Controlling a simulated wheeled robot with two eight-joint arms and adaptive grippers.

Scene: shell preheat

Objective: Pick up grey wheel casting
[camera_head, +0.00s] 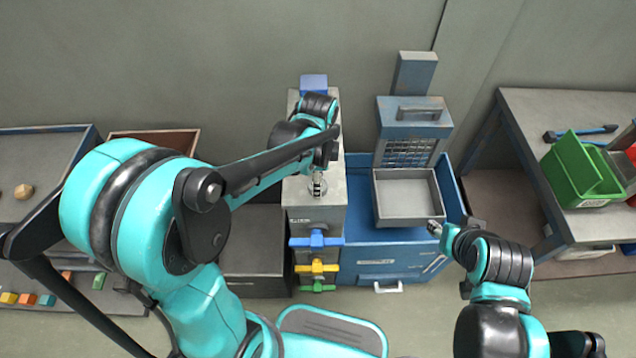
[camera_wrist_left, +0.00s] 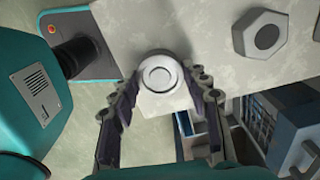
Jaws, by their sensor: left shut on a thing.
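The grey wheel casting (camera_wrist_left: 160,74) is a pale round piece with a ring on its top face. In the left wrist view it sits between the two fingers of my left gripper (camera_wrist_left: 166,100), which are shut on it. In the head view my left gripper (camera_head: 318,188) points down at the grey top of the narrow cabinet (camera_head: 325,222); the casting is too small to make out clearly there. I cannot tell whether it still touches the top. My right gripper (camera_head: 434,228) is beside the front right corner of the grey tray; its fingers are too small to read.
A grey hexagonal piece (camera_wrist_left: 265,34) lies on the same top. Right of the cabinet, an open grey tray (camera_head: 407,218) stands on a blue unit before a box with a grille (camera_head: 405,152). A green bin (camera_head: 580,172) is on the right table. Blue, yellow and green handles front the cabinet.

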